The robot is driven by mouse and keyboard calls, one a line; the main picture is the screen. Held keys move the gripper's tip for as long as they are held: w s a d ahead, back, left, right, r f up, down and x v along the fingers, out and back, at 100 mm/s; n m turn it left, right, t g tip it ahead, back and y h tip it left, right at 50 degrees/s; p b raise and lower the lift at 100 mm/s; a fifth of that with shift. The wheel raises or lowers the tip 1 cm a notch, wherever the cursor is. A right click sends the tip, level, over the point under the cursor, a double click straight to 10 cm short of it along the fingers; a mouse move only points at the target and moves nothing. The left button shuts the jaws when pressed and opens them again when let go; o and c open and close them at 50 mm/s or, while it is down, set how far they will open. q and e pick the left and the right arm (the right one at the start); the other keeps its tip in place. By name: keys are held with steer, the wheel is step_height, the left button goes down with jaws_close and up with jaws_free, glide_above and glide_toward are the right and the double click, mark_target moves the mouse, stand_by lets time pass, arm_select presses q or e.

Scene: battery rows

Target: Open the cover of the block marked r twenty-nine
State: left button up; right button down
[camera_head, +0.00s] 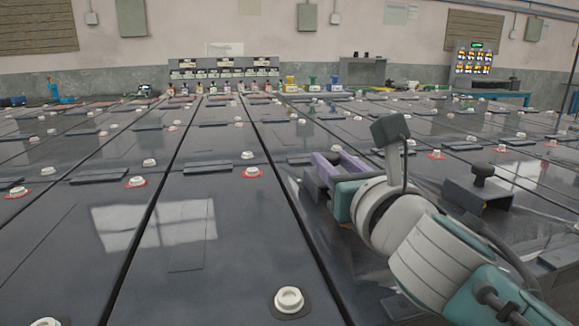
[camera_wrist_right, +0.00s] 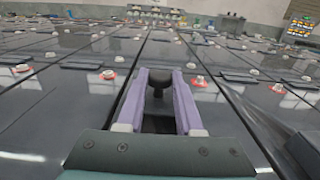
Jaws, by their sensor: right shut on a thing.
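My right gripper (camera_head: 326,172) reaches in from the right in the head view, low over the dark block tops. Its two purple fingers show in the right wrist view (camera_wrist_right: 158,90), shut on a black knob (camera_wrist_right: 158,80) that stands between them near the tips. What lies under the knob is mostly hidden by the fingers, so I cannot tell how its cover sits. No r twenty-nine mark is readable in either view. My left gripper is not in view.
A dark cover with a black knob (camera_head: 483,175) stands right of my right arm. White caps (camera_head: 288,299) dot the long rows of dark blocks, some on red rings (camera_head: 252,172). A labelled rack (camera_head: 224,72) and bottles stand by the far wall.

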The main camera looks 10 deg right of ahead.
steer(key=shift+s, duration=0.2)
steer(key=c, duration=0.5)
jaws_free()
steer(key=shift+c, duration=0.2)
steer(key=s+p, duration=0.1)
steer(key=s, duration=0.8)
steer(key=shift+s+d, duration=0.15)
steer(key=shift+s, duration=0.35)
